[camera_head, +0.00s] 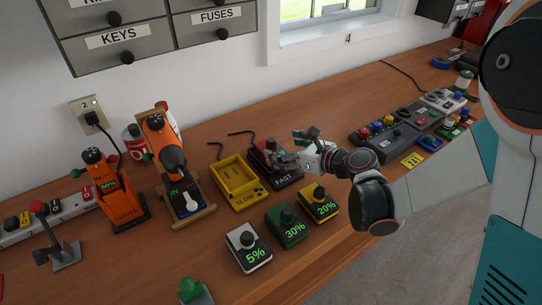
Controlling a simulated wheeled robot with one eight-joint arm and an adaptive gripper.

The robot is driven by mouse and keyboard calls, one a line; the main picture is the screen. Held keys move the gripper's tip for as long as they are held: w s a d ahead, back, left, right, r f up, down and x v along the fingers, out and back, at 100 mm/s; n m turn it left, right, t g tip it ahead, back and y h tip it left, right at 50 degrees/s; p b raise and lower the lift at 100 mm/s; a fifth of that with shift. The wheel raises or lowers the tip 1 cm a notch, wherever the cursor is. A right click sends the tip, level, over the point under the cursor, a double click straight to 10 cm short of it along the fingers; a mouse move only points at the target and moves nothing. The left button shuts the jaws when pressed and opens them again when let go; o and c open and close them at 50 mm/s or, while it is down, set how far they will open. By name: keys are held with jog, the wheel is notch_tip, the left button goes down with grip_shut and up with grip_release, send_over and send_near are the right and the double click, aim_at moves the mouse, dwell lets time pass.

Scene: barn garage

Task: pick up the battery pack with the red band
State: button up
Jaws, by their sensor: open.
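Three battery packs stand at the bench's front: a white one marked 5% (248,252), a green one marked 30% (287,229) and a yellow one marked 20% (318,206). I cannot make out a red band on any of them. My gripper (291,146) is open over the red and black charger marked FAST (288,181), behind the packs. It hides part of that charger, so I cannot tell whether a pack sits in it. The yellow charger marked SLOW (228,178) is left of it and looks empty.
Two orange power tools (119,200) (163,140) stand at the left, one showing 80%. A lever (63,245) and a green knob (192,289) are at the front left. Control boxes (400,137) fill the right. Bare wood (215,235) lies left of the packs.

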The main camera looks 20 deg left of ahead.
aim_at(275, 146)
jog(key=b+x, duration=0.2)
jog(key=x, duration=0.3)
jog(key=shift+a+f, duration=0.2)
jog(key=shift+a, duration=0.1)
jog(key=shift+r, duration=0.1)
jog(key=c, duration=1.5)
